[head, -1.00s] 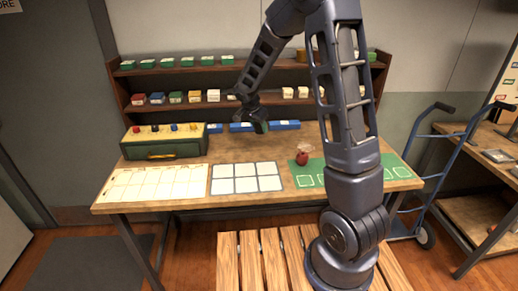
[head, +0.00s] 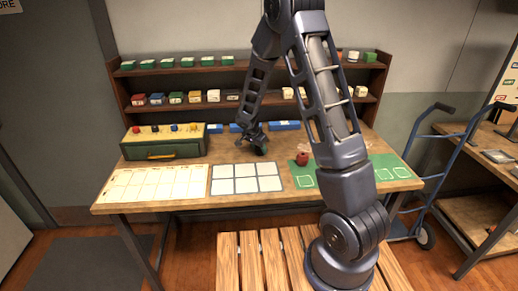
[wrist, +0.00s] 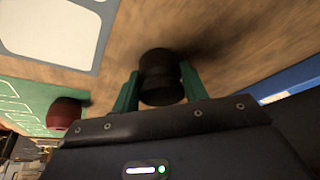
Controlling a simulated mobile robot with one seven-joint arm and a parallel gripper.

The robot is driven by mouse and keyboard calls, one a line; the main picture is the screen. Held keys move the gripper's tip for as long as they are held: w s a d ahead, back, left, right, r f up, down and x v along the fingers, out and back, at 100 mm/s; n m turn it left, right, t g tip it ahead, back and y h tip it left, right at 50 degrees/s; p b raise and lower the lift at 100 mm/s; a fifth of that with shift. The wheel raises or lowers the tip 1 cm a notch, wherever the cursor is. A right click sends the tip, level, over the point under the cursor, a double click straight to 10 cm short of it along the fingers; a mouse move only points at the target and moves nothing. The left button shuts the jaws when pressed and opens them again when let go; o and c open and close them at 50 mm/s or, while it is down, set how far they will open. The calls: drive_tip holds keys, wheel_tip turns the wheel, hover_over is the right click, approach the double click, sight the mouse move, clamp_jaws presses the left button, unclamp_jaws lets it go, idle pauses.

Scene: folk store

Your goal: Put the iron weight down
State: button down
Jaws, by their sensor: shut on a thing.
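My gripper (head: 260,149) is low over the table, behind the white grid mat (head: 247,192). In the wrist view its two green fingers (wrist: 160,90) are shut on a dark, round-topped iron weight (wrist: 160,70). A dark shadow lies on the wood right beside the weight, so it is at or very near the tabletop; I cannot tell whether it touches. In the head view the weight is mostly hidden by the gripper.
A red object (head: 302,158) stands on the green mat (head: 388,163) to the right; it also shows in the wrist view (wrist: 64,113). A green box (head: 164,142) with coloured knobs stands at the left. Blue blocks (head: 284,125) lie behind. Bare wood surrounds the gripper.

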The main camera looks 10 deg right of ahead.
drive_tip(key=shift+f, duration=0.1)
drive_tip(key=c, duration=0.7)
unclamp_jaws()
drive_tip(key=shift+c, duration=0.2)
